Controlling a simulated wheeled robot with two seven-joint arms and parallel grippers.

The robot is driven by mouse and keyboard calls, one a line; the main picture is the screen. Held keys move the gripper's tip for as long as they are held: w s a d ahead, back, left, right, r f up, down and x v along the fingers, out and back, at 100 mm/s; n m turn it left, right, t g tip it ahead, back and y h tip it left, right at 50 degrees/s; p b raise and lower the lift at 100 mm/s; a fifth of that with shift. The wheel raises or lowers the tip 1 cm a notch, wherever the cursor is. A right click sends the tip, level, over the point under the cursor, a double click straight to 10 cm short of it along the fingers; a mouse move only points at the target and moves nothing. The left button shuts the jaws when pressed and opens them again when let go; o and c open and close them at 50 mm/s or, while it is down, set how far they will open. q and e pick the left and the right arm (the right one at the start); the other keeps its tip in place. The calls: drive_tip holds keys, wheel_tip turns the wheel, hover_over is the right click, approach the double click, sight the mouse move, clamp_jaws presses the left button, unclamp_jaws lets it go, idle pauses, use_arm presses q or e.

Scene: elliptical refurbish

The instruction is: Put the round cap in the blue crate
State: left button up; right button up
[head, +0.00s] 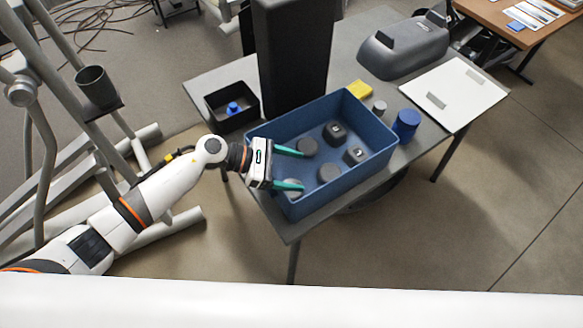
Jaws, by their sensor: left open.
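The blue crate (345,182) stands on the grey table. I cannot tell which is the task's cap. My left gripper (289,168) is open, its green fingers reaching over the crate's left wall. Nothing shows between the fingers. I cannot tell whether the lower finger touches the cap beside it. My right gripper is out of view.

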use_arm(q)
drive_tip(key=shift+s+a+f, duration=0.1)
drive_tip(key=shift+s+f, duration=0.2)
drive_tip(key=shift+f, duration=0.15)
drive_tip(key=r+b+v, duration=0.1)
drive_tip(key=b+v, duration=0.1)
drive_tip(key=v, duration=1)
drive_tip(key=shift+w+r, duration=0.3)
drive_tip(key=shift+r, duration=0.1)
